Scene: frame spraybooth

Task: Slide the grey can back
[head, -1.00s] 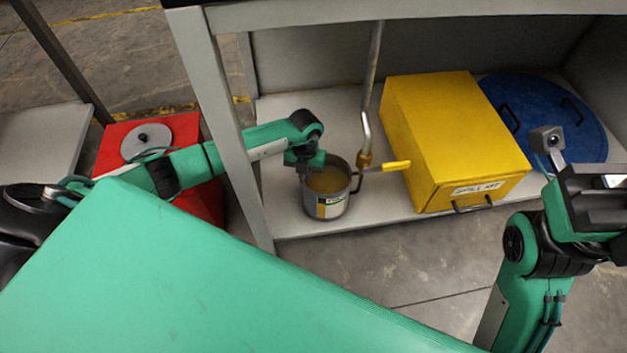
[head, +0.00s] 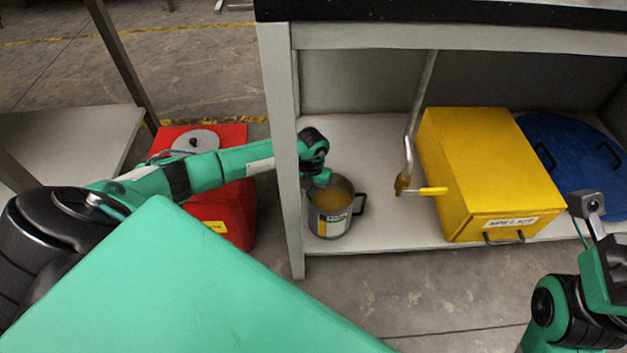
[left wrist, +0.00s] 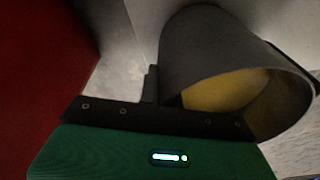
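The grey can (head: 331,222), open on top with yellowish contents and a label, stands upright on the lower shelf near its front left leg. A dark handle sticks out on its right. In the left wrist view the can (left wrist: 190,60) is large and its opening shows. My left gripper (head: 320,180) is at the can's left rim in the head view. In the left wrist view one dark finger (left wrist: 150,85) is close beside the can's wall; whether it touches, and the gap between the fingers, cannot be told. My right gripper is cut off by the right edge.
A pipe with a yellow-handled valve (head: 404,184) hangs right of the can. A yellow spill kit box (head: 490,180) and a blue round lid (head: 570,140) lie farther right. The shelf leg (head: 285,150) and a red container (head: 235,205) are on the left.

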